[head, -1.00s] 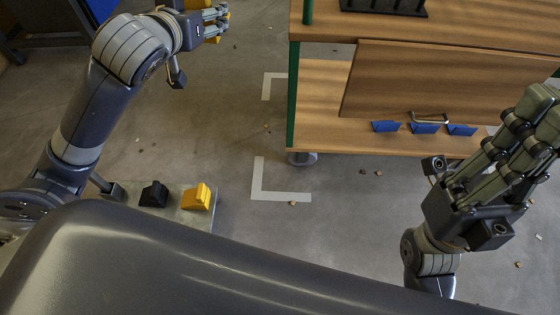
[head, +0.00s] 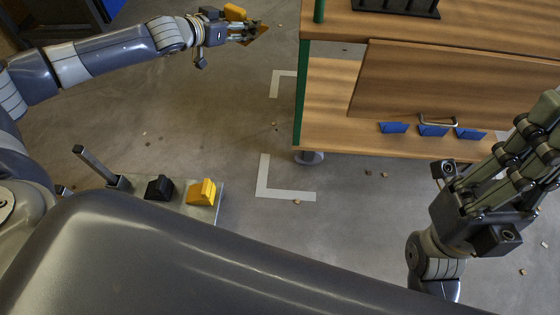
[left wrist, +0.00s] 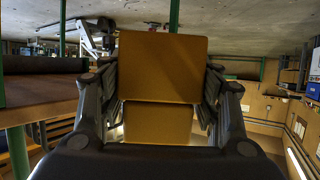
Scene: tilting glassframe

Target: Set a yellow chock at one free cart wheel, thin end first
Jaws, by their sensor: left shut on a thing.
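My left gripper (head: 250,32) is shut on a yellow chock (head: 235,12), out at the top of the head view, to the left of the cart. In the left wrist view the chock (left wrist: 162,65) fills the space between the fingers. The cart (head: 430,80) has wooden shelves and green posts. One caster wheel (head: 308,157) shows under its near left corner, with no chock visible at it; the other wheels are hidden. Another yellow chock (head: 201,192) sits on a grey plate (head: 207,213) beside a black one (head: 159,188). My right gripper (head: 515,155) is open and empty at the right.
White corner marks (head: 272,185) lie on the floor left of the cart and near its wheel. Several small brown bits are scattered about. Floor between the plate and cart is open.

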